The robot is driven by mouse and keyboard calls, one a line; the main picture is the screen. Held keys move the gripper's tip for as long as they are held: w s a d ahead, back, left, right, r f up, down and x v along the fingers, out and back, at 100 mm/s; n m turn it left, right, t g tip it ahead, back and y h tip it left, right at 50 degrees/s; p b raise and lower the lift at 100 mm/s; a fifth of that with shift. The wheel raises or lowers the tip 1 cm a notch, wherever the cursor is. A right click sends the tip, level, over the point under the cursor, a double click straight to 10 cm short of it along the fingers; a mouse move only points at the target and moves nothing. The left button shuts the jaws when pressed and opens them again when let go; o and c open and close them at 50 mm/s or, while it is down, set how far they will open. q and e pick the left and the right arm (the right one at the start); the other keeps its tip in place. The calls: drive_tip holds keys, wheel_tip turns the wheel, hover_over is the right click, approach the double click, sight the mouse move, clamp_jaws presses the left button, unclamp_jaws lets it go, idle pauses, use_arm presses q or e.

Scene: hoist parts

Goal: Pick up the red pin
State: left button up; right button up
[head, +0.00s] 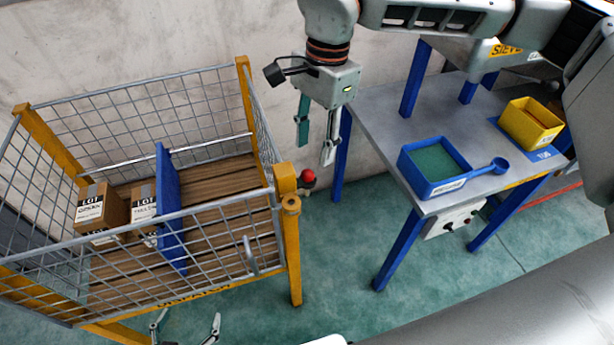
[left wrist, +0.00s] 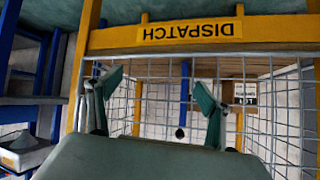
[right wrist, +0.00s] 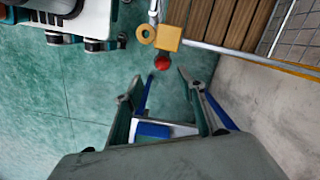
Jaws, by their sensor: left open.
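The red pin (head: 308,178) shows a round red head beside the yellow corner post of the wire cage. In the right wrist view its red head (right wrist: 163,62) sits next to the yellow post top, and its shaft is hidden. My right gripper (head: 316,140) is open and empty above the pin, fingers pointing down. In the right wrist view the fingertips (right wrist: 166,75) appear just short of the red head, not closed on it. My left gripper (head: 190,318) is open and empty, low in front of the cage. The left wrist view shows its spread fingers (left wrist: 160,88) facing the cage front.
The wire cage (head: 220,210) holds a blue divider (head: 168,205) and labelled boxes (head: 100,207). It bears a DISPATCH sign (left wrist: 188,32). A grey table (head: 380,110) at right carries a blue tray (head: 430,190), a blue scoop (head: 498,166) and a yellow bin (head: 530,125).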

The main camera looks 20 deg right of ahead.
sight(308, 171)
drive_tip(key=f, duration=0.5)
drive_tip(key=a+f, duration=0.1)
drive_tip(key=f, duration=0.1)
drive_tip(key=shift+a+f, duration=0.1)
drive_tip(key=shift+f, duration=0.05)
clamp_jaws()
